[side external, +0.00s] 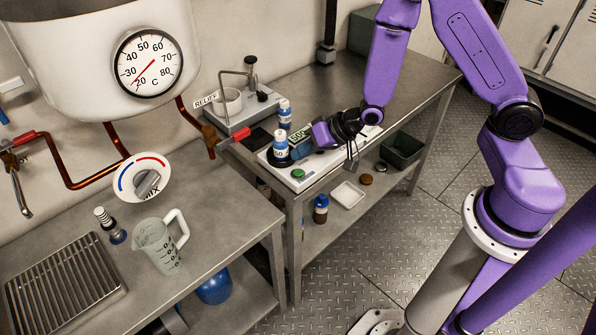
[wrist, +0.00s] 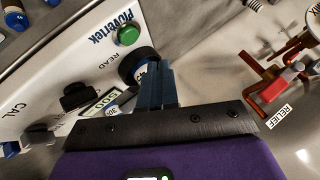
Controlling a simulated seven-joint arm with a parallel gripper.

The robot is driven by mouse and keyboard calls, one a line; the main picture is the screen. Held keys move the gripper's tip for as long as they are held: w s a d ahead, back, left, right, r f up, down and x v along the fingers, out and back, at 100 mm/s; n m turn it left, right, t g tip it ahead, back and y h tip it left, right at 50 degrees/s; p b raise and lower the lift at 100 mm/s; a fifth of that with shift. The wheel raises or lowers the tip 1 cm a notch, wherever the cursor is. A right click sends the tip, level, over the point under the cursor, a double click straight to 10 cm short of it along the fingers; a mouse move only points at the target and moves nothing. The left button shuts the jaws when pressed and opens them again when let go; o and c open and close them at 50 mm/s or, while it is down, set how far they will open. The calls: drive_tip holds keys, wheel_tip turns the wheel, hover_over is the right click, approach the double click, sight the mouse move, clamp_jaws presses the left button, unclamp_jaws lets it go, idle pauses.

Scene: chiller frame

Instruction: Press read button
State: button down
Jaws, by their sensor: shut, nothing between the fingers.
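A bottle with a blue cap (side external: 280,147) stands in the meter's black round well. My gripper (side external: 300,143) is low over the meter, behind the button and close beside the bottle. Its blue fingers (wrist: 155,85) are shut and empty; they partly hide the well.
A second blue-capped bottle (side external: 285,112) stands behind the meter. A red relief lever (side external: 241,133) sits left of it, also in the wrist view (wrist: 268,92). Black knobs (wrist: 76,96) and a display (wrist: 98,101) are on the panel. A jug (side external: 158,246) stands on the near bench.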

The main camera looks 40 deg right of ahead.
drive_tip(key=shift+r, duration=1.2)
drive_tip(key=shift+s, duration=0.1)
drive_tip(key=s+d+r+n+g+h, duration=0.1)
drive_tip(key=s+r+n, duration=0.3)
drive_tip(key=s, duration=0.5)
drive_tip(key=s+d+r+n+g+h, duration=0.2)
drive_tip(key=s+r+n, duration=0.3)
drive_tip(key=s, duration=0.4)
drive_tip(key=s+d+r+n+g+h, duration=0.1)
drive_tip(key=s+r+n+g, duration=0.3)
drive_tip(key=s, duration=0.4)
drive_tip(key=shift+s+d+r+n+h, duration=0.25)
drive_tip(key=shift+s+n+h, duration=0.2)
drive_tip(key=shift+n, duration=0.25)
